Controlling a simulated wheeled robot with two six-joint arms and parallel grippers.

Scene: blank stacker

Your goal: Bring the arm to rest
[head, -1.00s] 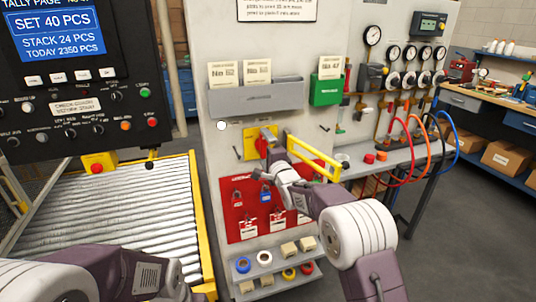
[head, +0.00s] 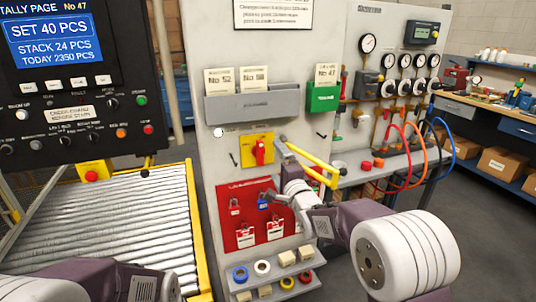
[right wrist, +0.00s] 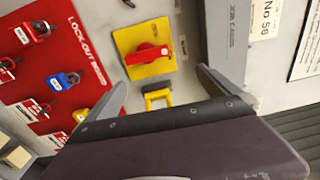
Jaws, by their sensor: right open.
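My right gripper (head: 276,190) is in front of the grey panel, just below and right of a yellow switch plate with a red rotary handle (head: 259,152).
A red lockout board (head: 236,240) with padlocks and tags hangs below the switch. A yellow bar (head: 312,158) juts out close to the right gripper. A grey card holder (head: 252,104) is above. A roller conveyor (head: 105,225) lies left.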

